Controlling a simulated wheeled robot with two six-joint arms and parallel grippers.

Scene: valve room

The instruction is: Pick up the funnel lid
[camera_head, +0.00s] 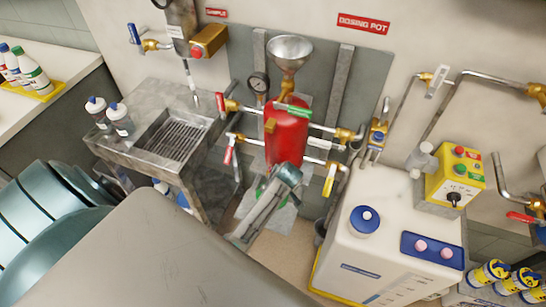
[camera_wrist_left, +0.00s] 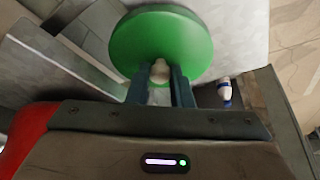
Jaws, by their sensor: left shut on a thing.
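The funnel lid (camera_wrist_left: 160,35) is a green disc with a pale knob, seen at the top middle of the left wrist view. My left gripper (camera_wrist_left: 160,82) is shut on this knob, with one finger on each side. In the head view, my left arm hangs in front of the lower part of the red dosing pot (camera_head: 287,135). It mostly hides the lid there; only a little green shows beside it. The steel funnel (camera_head: 290,48) stands on top of the pot, its mouth uncovered. My right gripper is not in view.
Pipes with red, green and yellow valve handles flank the pot. A pressure gauge (camera_head: 258,83) sits left of the funnel. A metal sink bench (camera_head: 130,95) stands left, with two bottles. A white tank (camera_head: 345,250) with a blue cap stands right.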

